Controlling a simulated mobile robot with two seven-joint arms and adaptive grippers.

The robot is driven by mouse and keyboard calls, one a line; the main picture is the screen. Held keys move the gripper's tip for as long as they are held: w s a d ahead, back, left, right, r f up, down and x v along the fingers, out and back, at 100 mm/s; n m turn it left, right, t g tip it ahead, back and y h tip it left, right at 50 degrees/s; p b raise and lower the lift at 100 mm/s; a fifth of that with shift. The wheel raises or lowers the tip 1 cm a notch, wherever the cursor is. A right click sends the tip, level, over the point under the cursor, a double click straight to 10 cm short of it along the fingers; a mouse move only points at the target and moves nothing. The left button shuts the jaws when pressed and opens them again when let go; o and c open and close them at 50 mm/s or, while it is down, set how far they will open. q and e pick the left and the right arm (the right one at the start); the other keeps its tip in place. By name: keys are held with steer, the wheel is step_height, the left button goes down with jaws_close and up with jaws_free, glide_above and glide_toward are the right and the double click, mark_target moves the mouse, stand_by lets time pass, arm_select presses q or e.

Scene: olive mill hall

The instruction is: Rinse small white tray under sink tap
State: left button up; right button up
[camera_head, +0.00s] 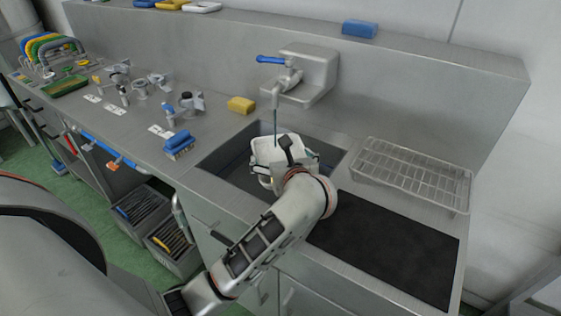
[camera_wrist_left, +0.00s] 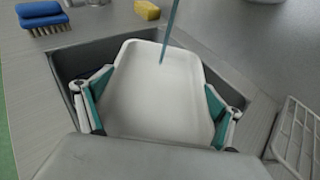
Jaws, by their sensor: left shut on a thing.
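The small white tray (camera_wrist_left: 157,90) is held by my left gripper (camera_wrist_left: 160,105), whose two teal-lined fingers press on its two sides. In the head view the tray (camera_head: 277,150) and the left gripper (camera_head: 286,163) are over the sink basin (camera_head: 233,166), below the tap (camera_head: 287,78). A thin stream of water (camera_wrist_left: 170,30) falls from the spout onto the tray's inner face near its far end. The tap has a blue lever (camera_head: 270,59). My right gripper is not in view.
A blue brush (camera_head: 179,144) and a yellow sponge (camera_head: 241,105) lie left of the basin. A wire rack (camera_head: 412,174) stands right of it, behind a black mat (camera_head: 385,245). A blue block (camera_head: 359,29) is on the ledge. Metal fittings lie on the left counter.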

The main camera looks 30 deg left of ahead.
arm_select(q)
steer(key=shift+s+d, duration=0.15)
steer(key=shift+d, duration=0.25)
steer(key=shift+s, duration=0.1)
steer(key=shift+s+a+p, duration=0.15)
steer(key=shift+s+a, duration=0.15)
steer(key=shift+s, duration=0.45)
steer(key=shift+s+a+p, duration=0.15)
steer(key=shift+s+a, duration=0.15)
steer(key=shift+s, duration=0.4)
steer(key=shift+s+a+p, duration=0.15)
steer(key=shift+s+a, duration=0.15)
steer(key=shift+s, duration=0.45)
steer(key=shift+s+a, duration=0.3)
steer(key=shift+s, duration=0.45)
steer(key=shift+s+a, duration=0.3)
steer(key=shift+s, duration=0.4)
steer(key=shift+s+a+r+p, duration=0.35)
steer(key=shift+s+r+p, duration=0.4)
steer(key=shift+s+r, duration=0.15)
steer(key=shift+s+a+r+p, duration=0.3)
steer(key=shift+s+r+p, duration=0.45)
steer(key=shift+s, duration=0.1)
steer(key=shift+s+a+r+p, duration=0.3)
steer(key=shift+s+r, duration=0.1)
steer(key=shift+s, duration=0.15)
